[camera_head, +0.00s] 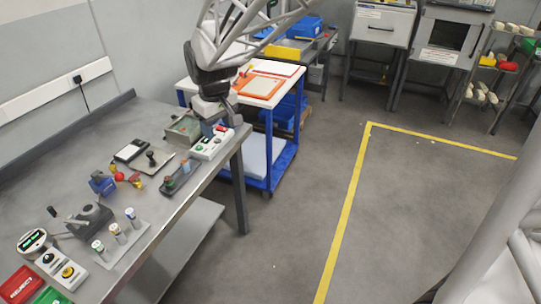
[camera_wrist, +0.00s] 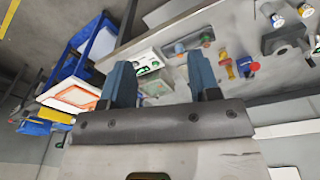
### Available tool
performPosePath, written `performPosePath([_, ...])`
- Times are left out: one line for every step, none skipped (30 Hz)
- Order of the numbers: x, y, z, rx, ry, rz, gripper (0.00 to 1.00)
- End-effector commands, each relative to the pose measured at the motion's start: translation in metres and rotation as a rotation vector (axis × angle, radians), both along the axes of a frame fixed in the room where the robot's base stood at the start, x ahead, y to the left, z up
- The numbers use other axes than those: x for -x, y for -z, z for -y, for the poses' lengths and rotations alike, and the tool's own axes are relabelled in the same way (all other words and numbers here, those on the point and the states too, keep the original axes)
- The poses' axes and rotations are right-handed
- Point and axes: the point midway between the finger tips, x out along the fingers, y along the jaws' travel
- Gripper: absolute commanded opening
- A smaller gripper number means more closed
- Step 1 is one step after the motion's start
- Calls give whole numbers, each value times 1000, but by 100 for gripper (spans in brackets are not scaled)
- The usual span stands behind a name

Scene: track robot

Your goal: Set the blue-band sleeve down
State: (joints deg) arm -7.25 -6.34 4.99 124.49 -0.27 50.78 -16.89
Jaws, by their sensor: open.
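The blue-band sleeve (camera_head: 130,213) appears to be the small white cylinder at the far end of a row of three on a light grey plate (camera_head: 108,262). It stands upright. A cylinder with a blue end at the top right of the wrist view (camera_wrist: 277,20) looks like the same sleeve. My gripper (camera_head: 214,122) is over the far right end of the bench, well away from the row. In the wrist view my gripper (camera_wrist: 158,63) has its blue-grey fingers wide apart, with nothing visible held between them.
A white box with a green display (camera_head: 210,143) lies below my gripper, beside a grey-green tray (camera_head: 184,130). A small dark tray (camera_head: 181,177) is at the bench's front edge. A black press-like device (camera_head: 92,218) stands behind the sleeves. A blue cart (camera_head: 267,160) adjoins the bench.

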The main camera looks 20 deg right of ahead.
Motion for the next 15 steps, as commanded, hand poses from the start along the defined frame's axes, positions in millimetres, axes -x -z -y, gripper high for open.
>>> performPosePath([12, -5, 5, -2, 18, 7, 56])
performPosePath([19, -8, 8, -3, 30, 10, 56])
performPosePath([28, -11, 12, -5, 44, 14, 56])
performPosePath([35, -13, 14, -6, 55, 17, 56])
performPosePath([42, -15, 17, -7, 66, 20, 56])
performPosePath([51, -17, 20, -8, 81, 26, 56])
performPosePath([58, -19, 23, -9, 92, 28, 56])
performPosePath([65, -20, 25, -11, 103, 31, 56])
performPosePath([75, -23, 28, -13, 119, 36, 56])
performPosePath([82, -24, 31, -14, 130, 38, 56])
performPosePath([89, -25, 33, -15, 141, 41, 56])
performPosePath([98, -26, 36, -17, 156, 45, 56])
performPosePath([105, -28, 38, -19, 166, 49, 56])
performPosePath([112, -28, 40, -20, 177, 52, 56])
performPosePath([121, -30, 43, -22, 191, 57, 56])
